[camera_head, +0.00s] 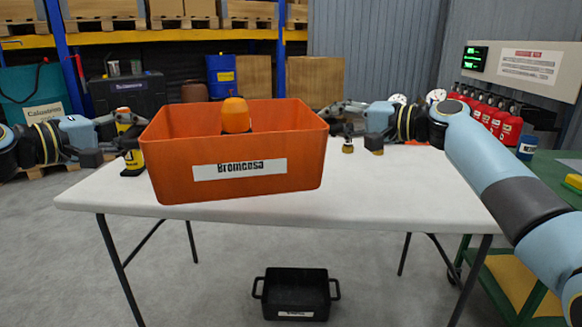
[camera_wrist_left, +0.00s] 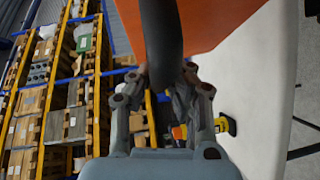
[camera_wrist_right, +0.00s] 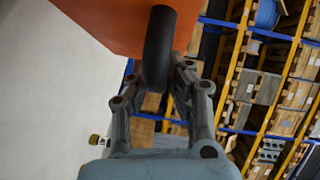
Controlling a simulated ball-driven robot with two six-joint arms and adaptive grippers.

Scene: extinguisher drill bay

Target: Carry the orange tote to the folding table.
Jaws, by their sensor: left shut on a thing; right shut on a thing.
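The orange tote (camera_head: 170,172), labelled "Bromcosa", is upright over the left part of the white folding table (camera_head: 400,190). Whether its base touches the tabletop, I cannot tell. An orange rounded object (camera_head: 236,116) is inside it. My left gripper (camera_head: 128,134) is at the tote's left side, shut on a dark handle (camera_wrist_left: 162,40) in the left wrist view. My right gripper (camera_head: 335,112) is at the right side, shut on the other dark handle (camera_wrist_right: 158,45) in the right wrist view. The tote's orange wall also shows in both wrist views (camera_wrist_left: 215,22) (camera_wrist_right: 110,22).
A yellow-and-black item (camera_head: 133,163) stands on the table by the tote's left side. Small dark-and-brass pieces (camera_head: 348,146) are to the right. A black handled bin (camera_head: 297,293) is on the floor under the table. A green cart (camera_head: 550,185) stands at right.

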